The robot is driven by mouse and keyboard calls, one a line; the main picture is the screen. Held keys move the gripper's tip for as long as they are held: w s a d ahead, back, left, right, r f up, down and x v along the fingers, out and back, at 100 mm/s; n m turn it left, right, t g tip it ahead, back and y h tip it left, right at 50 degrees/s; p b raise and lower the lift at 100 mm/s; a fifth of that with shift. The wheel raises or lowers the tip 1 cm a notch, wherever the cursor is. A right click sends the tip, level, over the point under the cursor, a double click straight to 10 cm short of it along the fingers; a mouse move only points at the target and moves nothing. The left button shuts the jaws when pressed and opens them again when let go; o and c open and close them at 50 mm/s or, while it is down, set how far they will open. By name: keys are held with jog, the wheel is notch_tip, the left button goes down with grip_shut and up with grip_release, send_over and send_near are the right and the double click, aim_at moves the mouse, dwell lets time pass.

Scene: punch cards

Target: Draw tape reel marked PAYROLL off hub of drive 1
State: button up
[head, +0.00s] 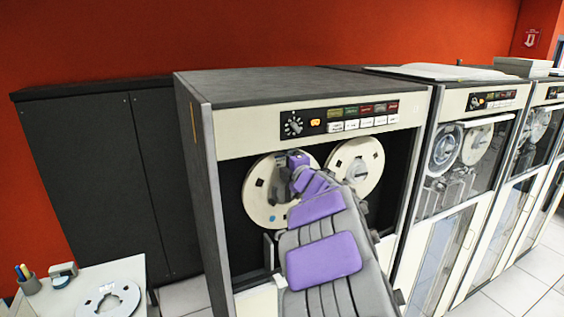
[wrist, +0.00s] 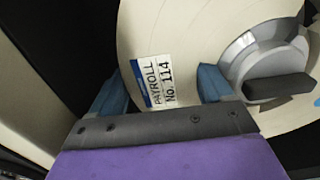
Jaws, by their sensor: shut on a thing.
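The cream tape reel (head: 262,205) is the left one of two on the nearest drive (head: 320,92), partly hidden by my arm. In the wrist view the reel (wrist: 200,25) carries a white label (wrist: 165,82) reading PAYROLL No. 114. The grey hub (wrist: 262,50) with its dark bar shows at the reel's middle, right of the label. My gripper (head: 296,160) is at the upper right part of the reel. In the wrist view my gripper (wrist: 165,88) has one blue finger on each side of the label and is shut on the reel; the fingertips' contact is partly hidden.
A second cream reel (head: 357,165) sits close to the right of my gripper. The drive's button panel (head: 350,115) is just above. More drives (head: 460,150) stand to the right. A low table (head: 75,290) at lower left holds another reel (head: 107,300) and a pen cup (head: 29,282).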

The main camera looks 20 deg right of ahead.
jog(key=shift+s+r, duration=0.1)
jog(key=shift+s, duration=0.2)
jog(key=s, duration=0.6)
jog(key=shift+s, duration=0.15)
dwell(2.5)
jog(key=s, duration=1)
jog(key=shift+s+d+p, duration=0.25)
jog(key=shift+s+p, duration=0.05)
jog(key=shift+s, duration=0.1)
dwell(0.6)
